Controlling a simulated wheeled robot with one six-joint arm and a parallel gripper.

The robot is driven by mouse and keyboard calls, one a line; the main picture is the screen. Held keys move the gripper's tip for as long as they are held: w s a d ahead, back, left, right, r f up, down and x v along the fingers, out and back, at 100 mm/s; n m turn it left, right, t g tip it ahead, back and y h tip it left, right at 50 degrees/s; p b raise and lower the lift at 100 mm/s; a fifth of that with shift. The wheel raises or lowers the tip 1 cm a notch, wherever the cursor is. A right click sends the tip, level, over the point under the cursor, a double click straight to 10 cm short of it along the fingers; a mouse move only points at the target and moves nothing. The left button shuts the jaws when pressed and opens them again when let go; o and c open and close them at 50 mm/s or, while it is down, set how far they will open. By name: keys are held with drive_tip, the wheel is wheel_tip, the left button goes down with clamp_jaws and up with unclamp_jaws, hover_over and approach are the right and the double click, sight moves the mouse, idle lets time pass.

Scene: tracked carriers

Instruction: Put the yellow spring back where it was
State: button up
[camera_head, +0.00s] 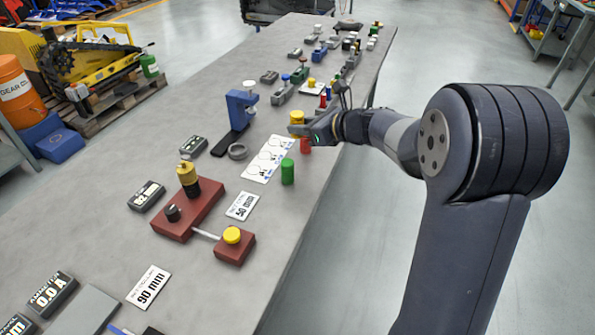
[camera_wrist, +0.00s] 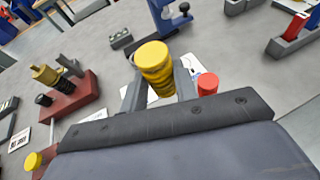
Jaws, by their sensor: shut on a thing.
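My gripper (camera_head: 303,128) is shut on the yellow spring (camera_head: 297,117) and holds it over the table, beside a white card with drawn circles (camera_head: 268,158). In the wrist view the yellow spring (camera_wrist: 154,62) stands between the two fingers of my gripper (camera_wrist: 160,85), its coils showing below a wide round top. A red cylinder (camera_head: 305,145) is just under and right of the gripper. A green cylinder (camera_head: 288,172) stands at the card's near edge. Whether the spring touches anything below is hidden.
A dark red fixture (camera_head: 205,208) with a yellow-topped post and a smaller red block (camera_head: 235,246) stands nearer. A blue stand (camera_head: 240,108) and a grey ring (camera_head: 238,151) are left of the card. Several small devices line the far table.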

sight(302, 167)
wheel_tip(302, 167, down, 10)
drive_tip(key=shift+r+b, duration=0.15)
drive_tip(key=shift+b, duration=0.3)
drive_tip(key=o, duration=1.1)
drive_tip(key=v, duration=1.2)
drive_tip(key=shift+b, duration=0.4)
